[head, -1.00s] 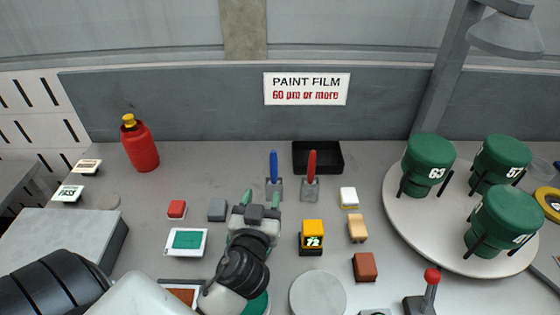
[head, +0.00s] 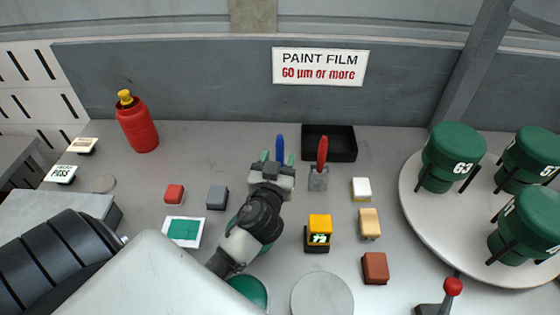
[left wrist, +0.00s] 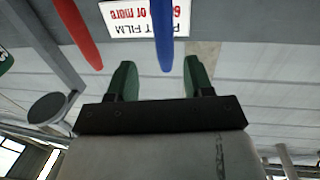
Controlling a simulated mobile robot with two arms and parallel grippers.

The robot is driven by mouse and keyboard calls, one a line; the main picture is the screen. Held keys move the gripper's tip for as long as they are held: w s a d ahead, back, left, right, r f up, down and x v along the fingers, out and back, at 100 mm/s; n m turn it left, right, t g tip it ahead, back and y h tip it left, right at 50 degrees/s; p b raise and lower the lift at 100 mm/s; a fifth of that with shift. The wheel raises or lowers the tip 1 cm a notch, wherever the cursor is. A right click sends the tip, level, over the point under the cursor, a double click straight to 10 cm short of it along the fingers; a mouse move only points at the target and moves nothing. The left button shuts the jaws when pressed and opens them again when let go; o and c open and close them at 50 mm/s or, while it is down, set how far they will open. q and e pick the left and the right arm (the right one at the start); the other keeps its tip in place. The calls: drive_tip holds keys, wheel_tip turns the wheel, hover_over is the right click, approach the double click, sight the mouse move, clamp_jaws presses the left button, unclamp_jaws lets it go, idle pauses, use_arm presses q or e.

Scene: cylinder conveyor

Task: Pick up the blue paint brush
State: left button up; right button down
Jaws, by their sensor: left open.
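The blue paint brush (head: 280,147) stands upright behind my left gripper (head: 278,158) in the head view; its holder is hidden by the gripper. The green fingertips show on either side of the blue handle, open and apart from it. In the left wrist view the blue brush (left wrist: 162,35) lines up with the gap of my open left gripper (left wrist: 160,78), its end reaching level with the fingertips. I cannot tell exactly how deep it sits between them. My right gripper is not in view.
A red brush (head: 322,150) stands in a grey holder (head: 319,180) just right of the gripper. A black tray (head: 343,145) lies behind it. A yellow gauge (head: 319,228), small blocks and a turntable (head: 410,190) with green pots are to the right. A red bottle (head: 138,128) stands left.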

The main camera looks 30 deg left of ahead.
sight(279, 148)
use_arm(q)
drive_tip(key=x, duration=0.2)
drive_tip(key=p+x, duration=0.1)
drive_tip(key=x, duration=0.1)
drive_tip(key=shift+a, duration=0.4)
drive_tip(key=shift+w+a, duration=0.15)
drive_tip(key=shift+w, duration=0.35)
drive_tip(key=shift+s, duration=0.1)
drive_tip(key=shift+c, duration=1.1)
clamp_jaws()
